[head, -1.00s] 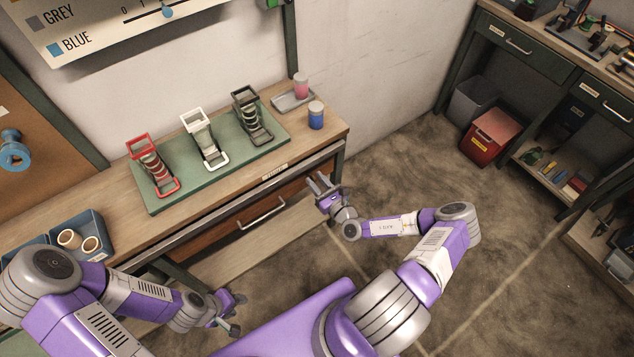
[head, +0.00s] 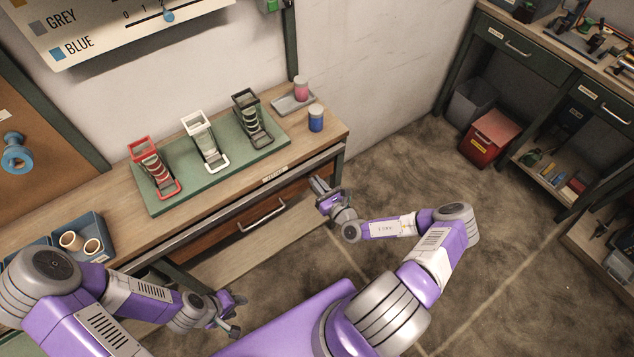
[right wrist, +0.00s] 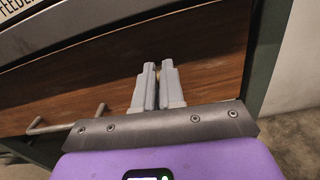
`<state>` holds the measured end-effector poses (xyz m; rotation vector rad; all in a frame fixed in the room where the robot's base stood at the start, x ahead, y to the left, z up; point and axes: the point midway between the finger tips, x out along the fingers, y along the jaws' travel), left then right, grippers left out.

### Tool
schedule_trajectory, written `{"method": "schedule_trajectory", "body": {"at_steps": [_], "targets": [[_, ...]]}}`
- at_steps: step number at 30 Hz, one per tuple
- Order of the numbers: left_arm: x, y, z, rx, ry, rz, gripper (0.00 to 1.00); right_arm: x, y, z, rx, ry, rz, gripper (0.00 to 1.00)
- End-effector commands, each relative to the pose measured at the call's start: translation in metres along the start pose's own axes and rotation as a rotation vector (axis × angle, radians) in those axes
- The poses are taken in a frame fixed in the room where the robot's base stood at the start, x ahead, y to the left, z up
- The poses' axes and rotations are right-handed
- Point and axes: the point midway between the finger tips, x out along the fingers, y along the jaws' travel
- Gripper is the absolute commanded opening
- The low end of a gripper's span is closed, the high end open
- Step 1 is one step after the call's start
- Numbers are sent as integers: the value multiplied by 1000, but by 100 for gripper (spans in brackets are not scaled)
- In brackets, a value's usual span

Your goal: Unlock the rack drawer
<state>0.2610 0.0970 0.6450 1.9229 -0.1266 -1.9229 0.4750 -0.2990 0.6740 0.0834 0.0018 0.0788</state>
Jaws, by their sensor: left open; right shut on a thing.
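The rack drawer (head: 285,204) has a brown wooden front and sits under the bench top, closed as far as I can see. Its metal bar handle (head: 262,216) also shows at the left of the right wrist view (right wrist: 62,126). My right gripper (head: 316,183) is at the right end of the drawer front. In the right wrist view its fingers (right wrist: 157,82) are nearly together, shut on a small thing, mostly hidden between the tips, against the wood. I cannot tell the lock's state. My left gripper (head: 238,312) is open and empty, low in front of the bench.
On the bench (head: 110,203) a green mat (head: 225,161) holds red, white and black racks.

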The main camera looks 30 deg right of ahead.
Motion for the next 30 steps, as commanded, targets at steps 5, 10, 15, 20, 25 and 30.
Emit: {"method": "schedule_trajectory", "body": {"at_steps": [5,10,15,20,25,30], "targets": [[-13,5,1,0,0,0,43,0,-1,2,124,3,1,0],[-23,9,1,0,0,0,43,0,-3,1,279,3,1,0],[-29,11,1,0,0,0,43,0,-5,0,441,2,0,0],[-32,12,1,0,0,0,43,0,-7,-2,594,3,-1,0],[-34,13,2,0,0,0,43,0,-9,-4,756,2,0,0],[-34,13,2,0,0,0,43,0,-10,-6,917,2,0,0]]}}
